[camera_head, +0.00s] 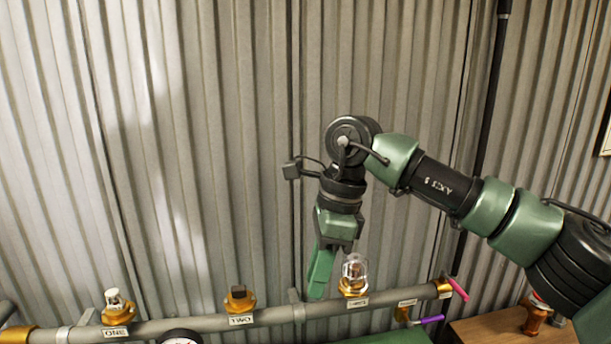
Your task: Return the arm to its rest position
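My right arm (445,188) comes in from the right edge and bends down at the wrist. My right gripper (319,285) has green fingers that point down, in front of the wall and just above or in front of the pipe. The fingers overlap from this side, so their opening cannot be told. Nothing shows held in them. A clear, glass-like fitting on a brass base (354,275) stands on the pipe just right of the fingertips. My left gripper is not in view.
A grey horizontal pipe (200,323) runs along the bottom, with brass outlets labelled ONE (117,303) and TWO (240,300). A gauge (180,337) sits below. Pink (458,288) and purple (430,320) levers and a wooden surface (490,330) are lower right. Corrugated wall stands behind.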

